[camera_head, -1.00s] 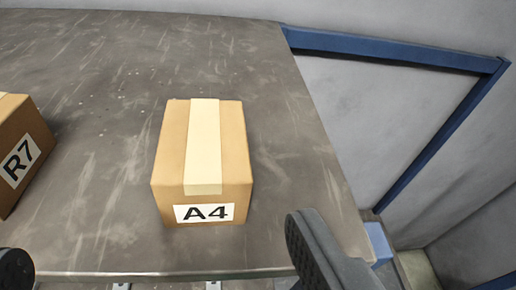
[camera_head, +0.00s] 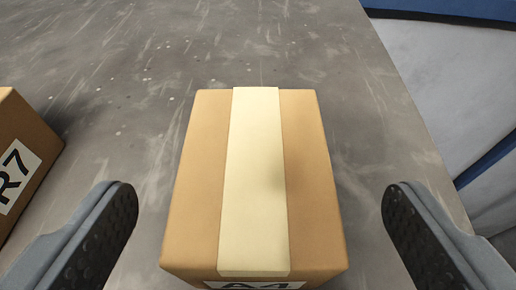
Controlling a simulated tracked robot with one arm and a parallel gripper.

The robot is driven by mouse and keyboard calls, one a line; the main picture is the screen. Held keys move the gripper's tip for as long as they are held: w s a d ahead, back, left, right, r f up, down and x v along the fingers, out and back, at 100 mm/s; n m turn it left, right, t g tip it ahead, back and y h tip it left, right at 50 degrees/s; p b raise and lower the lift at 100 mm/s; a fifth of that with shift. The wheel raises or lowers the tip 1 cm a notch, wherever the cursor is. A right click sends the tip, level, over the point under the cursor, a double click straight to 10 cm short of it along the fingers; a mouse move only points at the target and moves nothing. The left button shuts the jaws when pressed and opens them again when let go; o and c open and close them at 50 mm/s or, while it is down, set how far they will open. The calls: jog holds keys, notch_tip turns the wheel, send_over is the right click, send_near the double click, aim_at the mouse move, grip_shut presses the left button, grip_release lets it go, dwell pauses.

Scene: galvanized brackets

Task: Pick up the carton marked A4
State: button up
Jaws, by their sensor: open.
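The carton marked A4 (camera_head: 306,190) is a brown box with a pale tape strip along its top. It sits upright on the grey tabletop in the middle of the view. Its label shows only in part at the bottom edge. My gripper (camera_head: 258,215) is open, with one dark-padded finger to the left of the carton and one to the right. A gap shows between each finger and the carton's sides. I cannot tell how high the fingertips are above the table.
A second carton marked R7 (camera_head: 22,150) stands at the left edge, partly cut off, beyond my left finger. The worn grey table (camera_head: 120,50) is clear behind the A4 carton. The table's right edge runs close by, with blue framing (camera_head: 440,14) beyond it.

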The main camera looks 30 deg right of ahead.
aim_at(256, 205)
jog(key=shift+p+x, duration=0.35)
jog(key=shift+x, duration=2.3)
jog(key=shift+a+f, duration=0.15)
jog(key=c, duration=1.2)
